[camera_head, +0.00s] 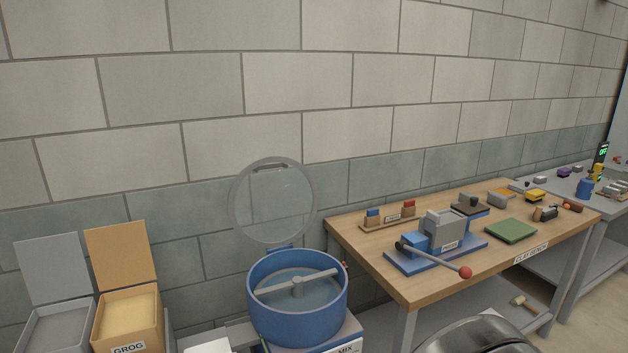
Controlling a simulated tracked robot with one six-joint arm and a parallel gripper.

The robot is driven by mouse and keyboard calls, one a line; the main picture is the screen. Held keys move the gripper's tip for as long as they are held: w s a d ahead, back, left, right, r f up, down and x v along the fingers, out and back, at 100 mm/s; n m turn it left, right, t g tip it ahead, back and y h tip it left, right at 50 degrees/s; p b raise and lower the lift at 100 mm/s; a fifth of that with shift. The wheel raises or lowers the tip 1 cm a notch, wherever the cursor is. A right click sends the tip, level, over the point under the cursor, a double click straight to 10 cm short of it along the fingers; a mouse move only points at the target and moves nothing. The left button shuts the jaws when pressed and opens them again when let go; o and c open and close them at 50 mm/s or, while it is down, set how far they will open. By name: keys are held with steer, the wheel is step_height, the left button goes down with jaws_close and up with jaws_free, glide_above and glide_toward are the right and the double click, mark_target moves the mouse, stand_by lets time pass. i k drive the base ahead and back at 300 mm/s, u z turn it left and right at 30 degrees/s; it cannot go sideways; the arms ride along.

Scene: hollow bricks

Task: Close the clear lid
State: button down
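The clear lid (272,201) is a round transparent disc with a grey rim and a dark handle near its top edge. It stands raised, almost upright, behind a blue round tub (297,325), joined at a blue hinge (282,247) on the tub's back rim. The tub is open at the top. A pale mixing bar (297,284) lies across its inside, over a blue-grey interior.
A wooden bench (386,276) with a blue-based press (437,240), its red-knobbed lever and several small items stands to the right. An open GROG bin (127,310) and a grey bin (62,330) stand at the left. A block wall is close behind the lid.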

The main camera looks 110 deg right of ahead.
mark_target(256, 166)
steer(key=z, duration=0.05)
steer(key=k, duration=2.5)
steer(key=z, duration=1.4)
steer(key=i, duration=0.85)
